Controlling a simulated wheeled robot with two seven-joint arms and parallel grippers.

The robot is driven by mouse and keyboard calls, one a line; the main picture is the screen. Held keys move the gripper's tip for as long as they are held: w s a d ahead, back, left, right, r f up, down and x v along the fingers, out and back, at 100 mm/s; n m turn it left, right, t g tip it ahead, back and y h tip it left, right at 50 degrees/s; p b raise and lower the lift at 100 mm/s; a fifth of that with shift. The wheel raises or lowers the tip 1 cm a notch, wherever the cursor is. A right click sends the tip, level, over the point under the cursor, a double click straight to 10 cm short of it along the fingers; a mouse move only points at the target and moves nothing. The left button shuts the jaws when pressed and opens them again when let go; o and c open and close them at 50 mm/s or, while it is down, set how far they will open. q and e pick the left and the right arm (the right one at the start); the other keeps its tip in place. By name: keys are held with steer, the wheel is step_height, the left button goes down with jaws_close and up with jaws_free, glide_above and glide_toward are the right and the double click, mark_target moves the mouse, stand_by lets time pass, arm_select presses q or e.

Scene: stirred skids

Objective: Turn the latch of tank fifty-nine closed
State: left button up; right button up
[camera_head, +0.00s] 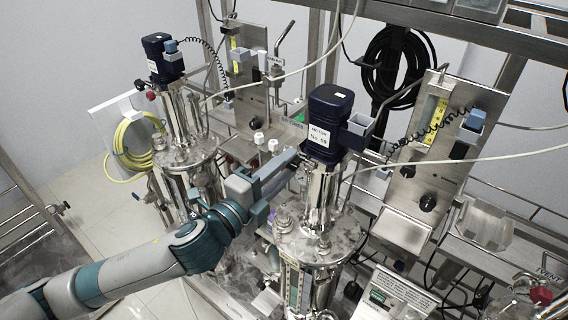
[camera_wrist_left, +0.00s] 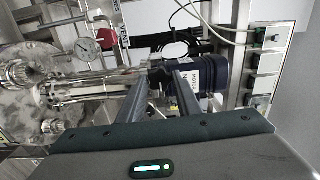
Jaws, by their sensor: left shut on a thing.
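Tank fifty-nine (camera_head: 318,245) is a shiny steel vessel with a dark blue motor (camera_head: 328,120) on top, labelled "MOTOR No. 59". The motor also shows on its side in the left wrist view (camera_wrist_left: 207,73). My left gripper (camera_head: 294,168) reaches in from the left to the steel column just below the motor. In the left wrist view its two fingers (camera_wrist_left: 168,74) close around a small dark part at the motor's base. This looks like the latch, mostly hidden by the fingers, so its angle cannot be told. My right gripper is not in view.
A second tank (camera_head: 186,150) with a blue motor stands behind to the left. A control panel (camera_head: 425,150) with a coiled black cable stands to the right. A pressure gauge (camera_wrist_left: 85,46) shows in the left wrist view. Thin hoses cross near the motor. Open floor lies left.

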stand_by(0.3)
arm_select(q)
steer(key=o, duration=1)
steer(key=shift+o, duration=0.2)
